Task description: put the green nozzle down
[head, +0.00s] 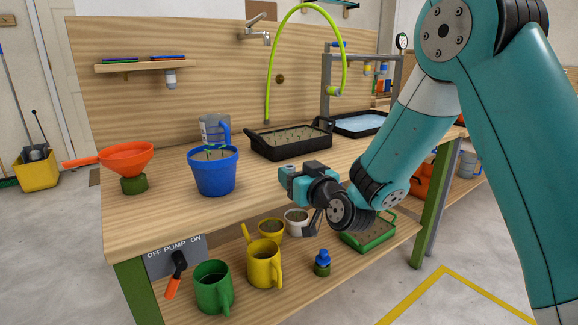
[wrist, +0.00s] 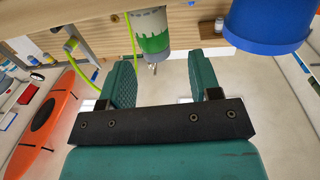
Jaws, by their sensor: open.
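A yellow-green nozzle (head: 333,90) hangs at the end of a bright green hose (head: 301,7), by the grey rack behind the bench. In the wrist view the hose (wrist: 96,76) shows at the left, with a small yellow-green piece (wrist: 71,45) beside it that looks like the nozzle. My gripper (head: 288,182) is above the bench's front edge, well apart from the nozzle. In the wrist view my gripper (wrist: 166,80) has its two teal fingers apart with nothing between them. A white and green cylinder (wrist: 153,35) shows beyond them; I cannot tell what it is.
A blue pot (head: 214,173) and an orange funnel (head: 126,157) stand on the bench, left of my gripper. A black tray (head: 290,140) lies behind it. Bench top between pot and gripper is bare.

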